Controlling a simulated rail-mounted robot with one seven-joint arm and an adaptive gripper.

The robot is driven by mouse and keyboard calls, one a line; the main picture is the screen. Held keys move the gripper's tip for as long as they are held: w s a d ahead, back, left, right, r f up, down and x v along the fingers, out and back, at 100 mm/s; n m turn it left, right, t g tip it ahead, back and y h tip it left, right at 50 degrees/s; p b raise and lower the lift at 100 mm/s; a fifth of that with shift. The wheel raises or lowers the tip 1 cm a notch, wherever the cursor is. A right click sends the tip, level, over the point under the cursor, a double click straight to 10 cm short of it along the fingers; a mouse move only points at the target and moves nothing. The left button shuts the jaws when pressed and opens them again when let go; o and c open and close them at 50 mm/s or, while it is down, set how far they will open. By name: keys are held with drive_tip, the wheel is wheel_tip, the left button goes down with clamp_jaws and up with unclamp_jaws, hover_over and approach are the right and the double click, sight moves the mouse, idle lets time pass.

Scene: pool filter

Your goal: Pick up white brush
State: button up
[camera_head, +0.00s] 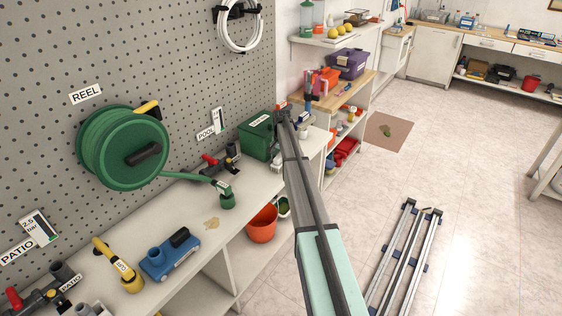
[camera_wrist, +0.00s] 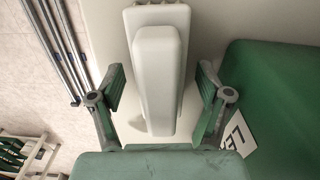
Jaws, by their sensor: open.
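The white brush (camera_wrist: 157,70) lies on the pale counter in the wrist view, with its long rounded handle running up and down the picture. My gripper (camera_wrist: 160,92) is open, with one finger on the left and one on the right of the brush. Gaps show between the fingers and the brush, and I see no contact. In the head view, a small whitish item (camera_head: 277,163) beside the green box may be the brush. My arm reaches to the far end of the counter there, and my fingertips cannot be made out.
A green box (camera_head: 257,136) with a label stands close to the brush; it fills the right of the wrist view (camera_wrist: 285,85). The pegboard wall (camera_head: 190,50) rises behind the counter. An orange bucket (camera_head: 262,222) stands below. Metal rails (camera_head: 405,255) lie on the floor.

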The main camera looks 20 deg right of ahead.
drive_tip(key=c, duration=1.3)
drive_tip(key=shift+o, duration=0.2)
drive_tip(key=shift+r, duration=0.15)
wheel_tip(320, 180, up, 20)
drive_tip(key=b, duration=0.3)
